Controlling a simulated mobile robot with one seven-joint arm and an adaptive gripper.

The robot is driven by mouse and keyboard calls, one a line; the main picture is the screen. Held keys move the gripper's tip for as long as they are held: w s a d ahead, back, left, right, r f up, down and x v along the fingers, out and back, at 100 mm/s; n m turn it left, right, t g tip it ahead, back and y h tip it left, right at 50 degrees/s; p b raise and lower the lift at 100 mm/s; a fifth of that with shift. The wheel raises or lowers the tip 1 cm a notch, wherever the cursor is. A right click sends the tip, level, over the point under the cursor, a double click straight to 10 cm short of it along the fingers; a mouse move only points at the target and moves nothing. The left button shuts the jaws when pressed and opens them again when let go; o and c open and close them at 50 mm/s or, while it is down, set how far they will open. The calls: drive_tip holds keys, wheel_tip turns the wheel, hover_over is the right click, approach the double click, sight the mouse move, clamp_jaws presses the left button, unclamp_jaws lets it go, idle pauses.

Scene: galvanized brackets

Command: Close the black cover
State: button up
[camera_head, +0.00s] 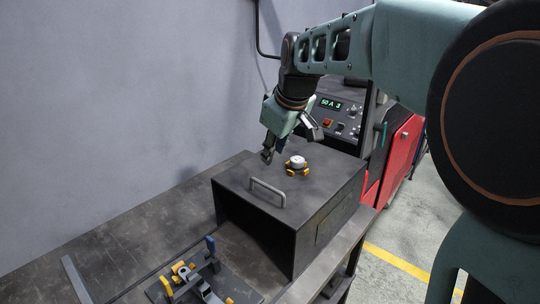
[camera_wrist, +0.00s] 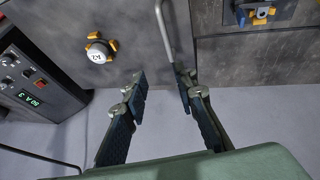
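The black cover (camera_head: 320,195) is a dark box-shaped hood on the table, its front side open and dark inside. A grey bar handle (camera_head: 268,192) lies along the front part of its top. A round white knob with yellow lobes (camera_head: 297,164) sits further back on the top. My gripper (camera_head: 273,152) is above the back left of the cover, apart from the handle. In the wrist view my gripper (camera_wrist: 163,80) is open and empty, fingers spread. The handle (camera_wrist: 166,30) and the knob (camera_wrist: 98,50) show beyond the fingertips there.
A fixture with blue and yellow clamps (camera_head: 195,276) sits on the table in front of the cover's opening. A black control unit with a green display (camera_head: 335,115) and a red cabinet (camera_head: 402,155) stand behind.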

sight(268, 187)
drive_tip(key=shift+g, duration=0.5)
drive_tip(key=x, duration=0.4)
drive_tip(key=s+p+x, duration=0.1)
drive_tip(key=x, duration=0.6)
drive_tip(key=shift+f, duration=0.65)
drive_tip(key=shift+d, duration=0.1)
clamp_jaws()
